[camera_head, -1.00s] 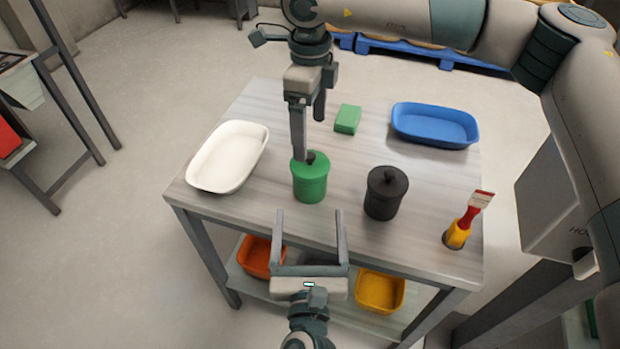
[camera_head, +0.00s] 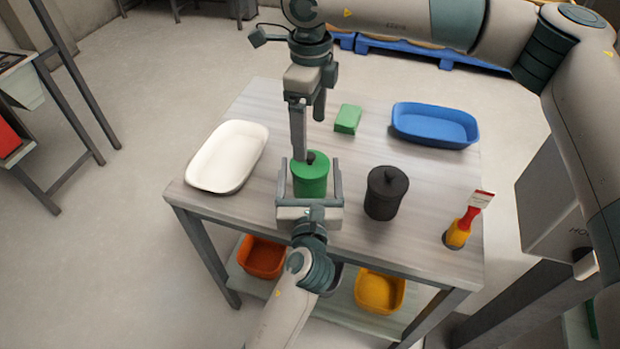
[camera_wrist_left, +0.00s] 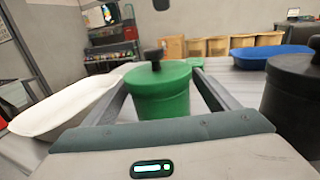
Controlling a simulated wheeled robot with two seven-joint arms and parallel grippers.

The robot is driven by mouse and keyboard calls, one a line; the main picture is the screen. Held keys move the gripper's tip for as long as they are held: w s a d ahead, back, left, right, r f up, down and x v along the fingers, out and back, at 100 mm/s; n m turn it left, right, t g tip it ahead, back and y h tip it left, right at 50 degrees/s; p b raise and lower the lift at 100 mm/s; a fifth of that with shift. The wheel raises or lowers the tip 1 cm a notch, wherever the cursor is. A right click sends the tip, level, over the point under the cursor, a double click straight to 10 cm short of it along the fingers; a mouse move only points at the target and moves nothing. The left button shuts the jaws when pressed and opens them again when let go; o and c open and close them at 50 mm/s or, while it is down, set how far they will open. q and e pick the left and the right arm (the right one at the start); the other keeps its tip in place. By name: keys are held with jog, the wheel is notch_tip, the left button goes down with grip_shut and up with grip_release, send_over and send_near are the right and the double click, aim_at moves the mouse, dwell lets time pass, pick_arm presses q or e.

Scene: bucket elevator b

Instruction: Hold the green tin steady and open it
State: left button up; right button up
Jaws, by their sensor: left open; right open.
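The green tin (camera_head: 310,181) stands upright on the table, its lid on, with a dark knob (camera_head: 310,157) on top. My left gripper (camera_head: 310,165) is open, its two fingers on either side of the tin's body. In the left wrist view the tin (camera_wrist_left: 162,95) stands between the fingers; whether they touch it I cannot tell.
A black lidded tin (camera_head: 385,195) stands close on the right. A white tray (camera_head: 228,157) is at left, a blue tray (camera_head: 434,126) at back right. A green block (camera_head: 347,119) lies behind. Orange (camera_head: 262,257) and yellow (camera_head: 380,291) bins sit below.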

aim_at(309, 155)
pick_arm(q)
jog(key=shift+w, duration=0.2)
jog(key=c, duration=1.6)
pick_arm(e)
jog(key=shift+o, duration=0.7)
jog(key=shift+a+r+n, duration=0.15)
jog(key=shift+r+n, duration=1.35)
jog(key=shift+r, duration=0.6)
jog(key=shift+f, duration=0.1)
jog(key=shift+f, duration=5.9)
